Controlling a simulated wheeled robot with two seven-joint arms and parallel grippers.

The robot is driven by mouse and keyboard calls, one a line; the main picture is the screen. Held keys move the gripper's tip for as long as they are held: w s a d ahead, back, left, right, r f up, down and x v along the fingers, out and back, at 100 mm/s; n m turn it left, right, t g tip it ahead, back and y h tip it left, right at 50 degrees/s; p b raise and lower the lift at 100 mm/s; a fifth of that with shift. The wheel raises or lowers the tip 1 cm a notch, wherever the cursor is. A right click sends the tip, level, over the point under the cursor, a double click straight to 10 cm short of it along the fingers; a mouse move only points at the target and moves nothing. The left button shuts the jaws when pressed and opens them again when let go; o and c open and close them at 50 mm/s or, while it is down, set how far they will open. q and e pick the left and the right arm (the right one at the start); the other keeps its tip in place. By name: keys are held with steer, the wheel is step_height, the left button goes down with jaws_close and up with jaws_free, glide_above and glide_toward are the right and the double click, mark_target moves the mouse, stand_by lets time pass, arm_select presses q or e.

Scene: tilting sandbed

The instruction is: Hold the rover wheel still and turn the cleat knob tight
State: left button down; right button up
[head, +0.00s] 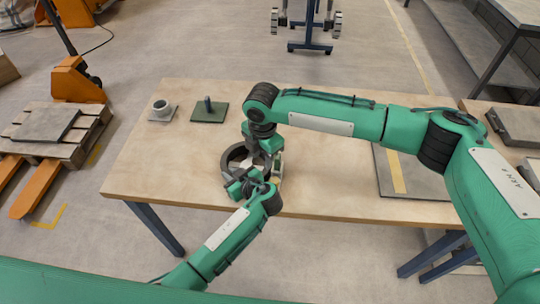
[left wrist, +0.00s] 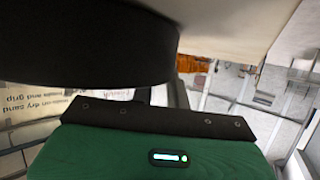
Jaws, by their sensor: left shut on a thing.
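The rover wheel (head: 230,156) is a dark ring on the wooden table near its front edge, partly covered by both grippers. My left gripper (head: 241,185) is at the wheel's near side, shut on its rim. The dark curved wheel (left wrist: 90,45) fills the upper left of the left wrist view, close to my green gripper body (left wrist: 150,155). My right gripper (head: 266,153) reaches down over the right part of the wheel. Its fingertips are too small and covered to tell whether they are open. I cannot make out the cleat knob; it is hidden around the right gripper.
On the wooden table (head: 150,185), a grey plate with a round cup (head: 161,109) and a green plate with a dark peg (head: 208,109) stand at the back left. A grey panel with a yellow stripe (head: 408,185) lies to the right, under my right arm.

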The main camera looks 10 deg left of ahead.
arm_select(q)
steer(key=shift+f, duration=0.1)
arm_select(e)
steer(key=shift+a+r+m, duration=0.15)
steer(key=shift+a+m, duration=0.1)
steer(key=shift+m, duration=0.25)
steer(key=shift+w+d, duration=0.1)
arm_select(q)
steer(key=c, duration=1.3)
jaws_free()
